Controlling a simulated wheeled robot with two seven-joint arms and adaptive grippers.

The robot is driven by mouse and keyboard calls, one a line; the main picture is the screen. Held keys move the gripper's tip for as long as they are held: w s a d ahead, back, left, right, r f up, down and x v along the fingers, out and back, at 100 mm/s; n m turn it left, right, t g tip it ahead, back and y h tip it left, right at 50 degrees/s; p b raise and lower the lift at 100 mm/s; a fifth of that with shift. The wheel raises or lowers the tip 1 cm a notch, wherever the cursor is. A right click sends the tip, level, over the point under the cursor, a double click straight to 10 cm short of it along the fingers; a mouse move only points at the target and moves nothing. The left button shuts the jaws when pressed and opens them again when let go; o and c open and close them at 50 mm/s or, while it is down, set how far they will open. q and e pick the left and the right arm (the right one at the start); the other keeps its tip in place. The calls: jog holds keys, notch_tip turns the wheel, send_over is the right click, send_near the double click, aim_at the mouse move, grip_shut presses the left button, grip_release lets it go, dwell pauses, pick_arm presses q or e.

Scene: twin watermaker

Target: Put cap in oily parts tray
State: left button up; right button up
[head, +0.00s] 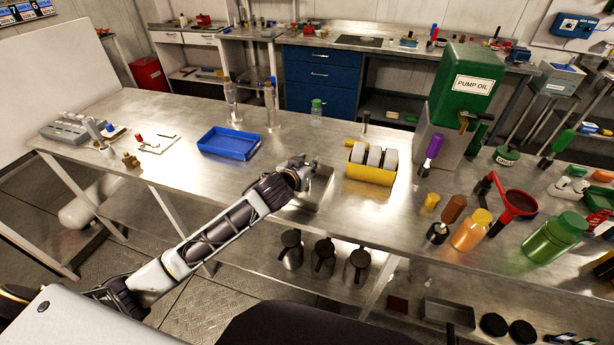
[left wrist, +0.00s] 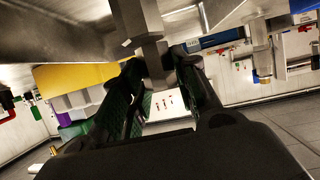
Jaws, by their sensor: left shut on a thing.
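My left gripper (head: 314,172) is over the middle of the steel bench, left of the yellow holder. In the left wrist view its dark fingers (left wrist: 160,85) are shut on a grey, block-like piece (left wrist: 154,58). I cannot tell whether this piece is the cap; in the head view it is mostly hidden by the gripper. A shallow steel tray-like shape (head: 308,203) lies just below the gripper. A blue tray (head: 205,149) lies farther left and looks empty. No label shows which one is the oily parts tray. My right gripper is not in view.
The yellow holder (head: 369,173) carries white rolls. Right of it stand a green pump oil container (head: 463,88), a red funnel (head: 519,203), an orange jar (head: 472,231) and a green jar (head: 553,238). Clear cylinders stand behind the blue tray. Bare bench lies between tray and gripper.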

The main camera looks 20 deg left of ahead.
pick_arm(q)
jog(key=shift+s+f, duration=0.15)
jog(key=shift+f, duration=0.2)
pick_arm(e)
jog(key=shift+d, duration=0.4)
pick_arm(q)
jog(key=shift+f, duration=0.2)
jog(key=shift+c, duration=0.4)
jog(key=f, duration=0.2)
jog(key=shift+s+d+f, duration=0.1)
jog(key=shift+s+f, duration=0.1)
jog(key=shift+f, duration=0.15)
grip_shut()
jog(key=shift+w+f, duration=0.1)
jog(key=shift+f, duration=0.3)
jog(key=shift+w+f, duration=0.1)
jog(key=shift+w, duration=0.1)
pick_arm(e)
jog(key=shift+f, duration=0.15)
pick_arm(q)
jog(key=shift+r, duration=0.2)
jog(key=shift+f+b, duration=0.35)
jog(key=shift+f, duration=0.2)
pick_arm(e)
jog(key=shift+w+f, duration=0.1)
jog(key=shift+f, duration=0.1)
